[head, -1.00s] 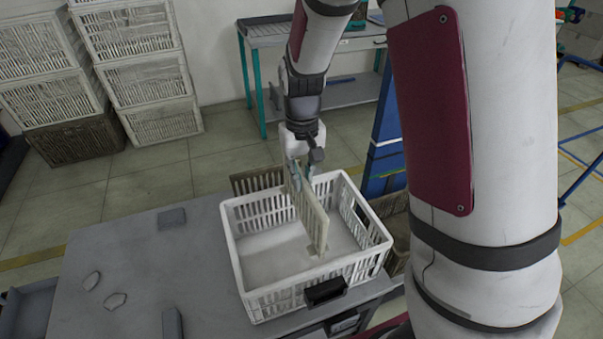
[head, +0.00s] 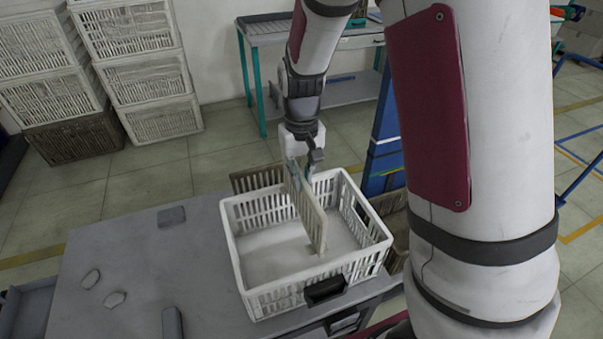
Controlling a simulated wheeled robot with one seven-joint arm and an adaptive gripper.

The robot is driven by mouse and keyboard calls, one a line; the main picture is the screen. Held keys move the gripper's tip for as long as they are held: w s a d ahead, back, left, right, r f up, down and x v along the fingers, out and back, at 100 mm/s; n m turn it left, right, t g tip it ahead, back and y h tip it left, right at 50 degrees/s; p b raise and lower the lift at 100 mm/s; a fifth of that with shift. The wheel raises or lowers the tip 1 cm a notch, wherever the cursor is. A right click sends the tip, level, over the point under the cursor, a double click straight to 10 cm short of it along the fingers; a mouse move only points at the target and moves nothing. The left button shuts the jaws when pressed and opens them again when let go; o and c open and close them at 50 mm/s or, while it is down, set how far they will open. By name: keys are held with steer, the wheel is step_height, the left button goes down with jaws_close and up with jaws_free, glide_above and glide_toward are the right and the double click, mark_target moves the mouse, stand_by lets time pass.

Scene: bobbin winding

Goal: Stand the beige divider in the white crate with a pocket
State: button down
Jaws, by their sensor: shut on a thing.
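The white crate (head: 370,258) stands on the grey table, open at the top with slotted walls. The beige divider (head: 312,222) is a flat panel held upright inside the crate outline, running from the far side toward the near right. My gripper (head: 298,172) is shut on the divider's far upper end, above the crate's far wall. The divider's lower edge is close to the crate floor; I cannot tell whether it touches. A dark pocket (head: 325,290) sits on the near wall of the crate.
A brown slatted crate (head: 256,180) is behind the white crate. Stacked crates (head: 135,60) stand at the back left.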

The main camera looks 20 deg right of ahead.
mark_target(302, 208)
steer(key=shift+f+b, duration=1.35)
steer(key=shift+f, duration=1.3)
steer(key=shift+f+b, duration=1.85)
steer(key=shift+f, duration=1.25)
steer(key=shift+f+b, duration=2.05)
steer(key=shift+f, duration=0.9)
step_height(302, 208, down, 2)
steer(key=shift+f+b, duration=0.1)
steer(key=shift+b, duration=0.65)
